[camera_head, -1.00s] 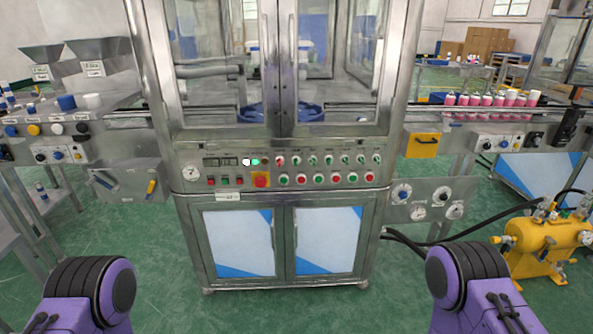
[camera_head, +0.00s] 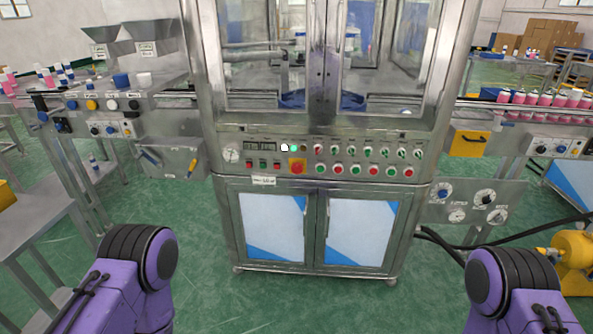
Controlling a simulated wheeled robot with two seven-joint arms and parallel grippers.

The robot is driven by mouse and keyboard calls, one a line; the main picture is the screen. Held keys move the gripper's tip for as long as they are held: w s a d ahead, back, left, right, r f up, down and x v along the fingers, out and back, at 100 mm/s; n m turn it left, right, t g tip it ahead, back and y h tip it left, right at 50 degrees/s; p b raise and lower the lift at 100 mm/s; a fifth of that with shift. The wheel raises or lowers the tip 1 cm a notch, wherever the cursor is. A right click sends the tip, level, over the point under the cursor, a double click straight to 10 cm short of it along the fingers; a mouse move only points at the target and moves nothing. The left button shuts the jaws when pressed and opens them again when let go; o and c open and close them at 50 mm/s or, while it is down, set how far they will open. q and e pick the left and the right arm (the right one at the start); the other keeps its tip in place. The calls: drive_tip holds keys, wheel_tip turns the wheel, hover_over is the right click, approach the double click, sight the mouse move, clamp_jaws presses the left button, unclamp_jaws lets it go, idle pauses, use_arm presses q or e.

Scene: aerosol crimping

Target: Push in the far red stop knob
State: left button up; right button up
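The crimping machine's panel faces me in the head view. Small red buttons (camera_head: 249,163) also sit at the left. Which one is the far stop knob I cannot tell. Neither gripper is in view. Only my purple arm links show at the lower left and lower right, well apart from the panel.
A steel table (camera_head: 38,235) stands at the left, below a hopper station. A conveyor with pink cans (camera_head: 530,97) runs at the right above a gauge panel (camera_head: 475,201). A yellow tank (camera_head: 575,262) stands at lower right. Green floor in front of the machine is clear.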

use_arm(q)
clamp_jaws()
